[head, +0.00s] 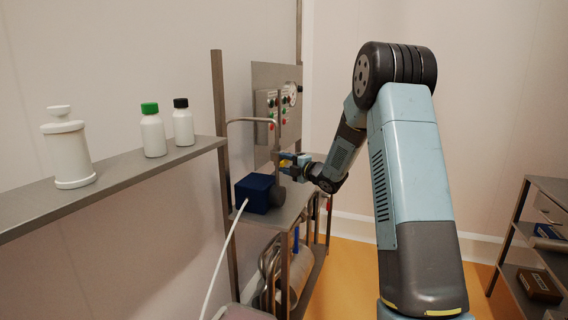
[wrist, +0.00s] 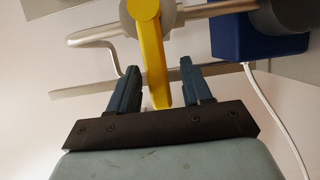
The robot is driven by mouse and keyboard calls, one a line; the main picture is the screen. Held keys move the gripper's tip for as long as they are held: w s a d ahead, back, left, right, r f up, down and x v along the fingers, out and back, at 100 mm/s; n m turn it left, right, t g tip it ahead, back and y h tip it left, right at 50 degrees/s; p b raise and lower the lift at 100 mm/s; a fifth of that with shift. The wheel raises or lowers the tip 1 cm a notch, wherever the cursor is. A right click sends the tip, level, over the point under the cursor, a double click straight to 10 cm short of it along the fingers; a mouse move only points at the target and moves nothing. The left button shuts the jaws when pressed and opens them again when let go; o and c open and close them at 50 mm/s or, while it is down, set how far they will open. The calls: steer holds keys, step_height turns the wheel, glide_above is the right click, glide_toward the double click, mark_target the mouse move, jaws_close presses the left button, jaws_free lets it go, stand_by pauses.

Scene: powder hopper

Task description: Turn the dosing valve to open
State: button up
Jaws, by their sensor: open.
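The dosing valve shows a yellow lever (wrist: 152,55) in the wrist view, mounted on a grey valve body and pipe (wrist: 205,10). The lever lies roughly crosswise to the pipe in the picture, and its free end points toward my gripper's palm. My gripper (wrist: 157,72) is open, with one finger on each side of the lever. Gaps show on both sides; contact is not visible. In the head view my gripper (head: 291,163) is small beside the yellow lever (head: 284,163), above the metal bench; the arm's end partly hides the valve.
A dark blue box (head: 255,193) with a white cable stands close by; it also shows in the wrist view (wrist: 255,32). A bent metal pipe (head: 252,120) and a button panel (head: 290,98) are behind. Bottles (head: 153,135) stand on the left shelf.

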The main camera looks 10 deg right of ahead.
steer(key=shift+x, duration=1.2)
jaws_close()
